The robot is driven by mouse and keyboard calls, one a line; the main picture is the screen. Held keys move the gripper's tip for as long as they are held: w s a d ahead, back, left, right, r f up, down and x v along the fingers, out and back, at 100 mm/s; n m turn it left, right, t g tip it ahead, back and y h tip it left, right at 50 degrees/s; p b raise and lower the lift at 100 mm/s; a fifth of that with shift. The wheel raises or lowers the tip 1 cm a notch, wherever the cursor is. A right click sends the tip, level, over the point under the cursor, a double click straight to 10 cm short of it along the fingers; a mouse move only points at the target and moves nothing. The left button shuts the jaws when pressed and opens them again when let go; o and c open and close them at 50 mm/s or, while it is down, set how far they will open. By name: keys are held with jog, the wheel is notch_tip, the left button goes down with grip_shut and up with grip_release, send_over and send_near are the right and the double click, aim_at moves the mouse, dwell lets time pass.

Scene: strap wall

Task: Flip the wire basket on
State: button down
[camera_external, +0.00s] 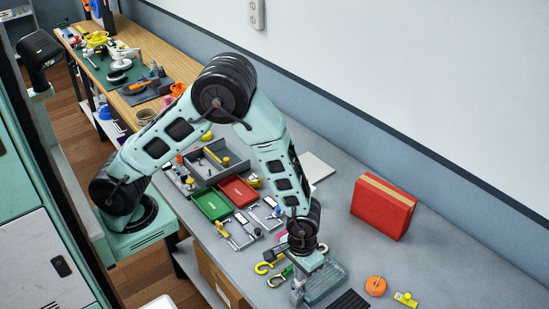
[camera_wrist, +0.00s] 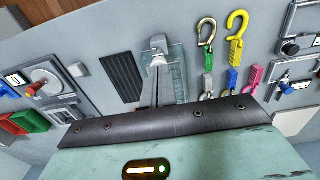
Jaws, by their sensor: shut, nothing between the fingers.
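A pale, greenish see-through piece that looks like the wire basket (camera_external: 328,279) lies on the grey bench right beside my gripper. It also shows in the wrist view (camera_wrist: 178,82), partly behind my fingers. Its mesh is too small to tell which way up it is. My gripper (camera_external: 297,292) points down at the left edge of this piece, low over the bench. In the wrist view its fingertips (camera_wrist: 158,44) are together with nothing between them. I cannot tell whether they touch the basket. My wrist hides part of the basket in the external view.
Yellow and green hooks (camera_external: 268,266) with straps lie left of my gripper. A black ribbed panel (camera_wrist: 122,76) lies close by. An orange disc (camera_external: 376,286), a yellow tag (camera_external: 405,299) and a red box (camera_external: 383,206) are to the right. Red and green trays (camera_external: 212,204) lie behind.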

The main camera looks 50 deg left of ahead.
notch_tip(320, 180, down, 4)
jog(key=b, duration=0.2)
jog(key=shift+f+b, duration=0.15)
jog(key=shift+b, duration=0.15)
jog(key=shift+a, duration=0.1)
jog(key=shift+s, duration=0.1)
jog(key=shift+r+p, duration=0.6)
jog(key=shift+p, duration=0.05)
notch_tip(320, 180, up, 13)
jog(key=shift+r, duration=0.15)
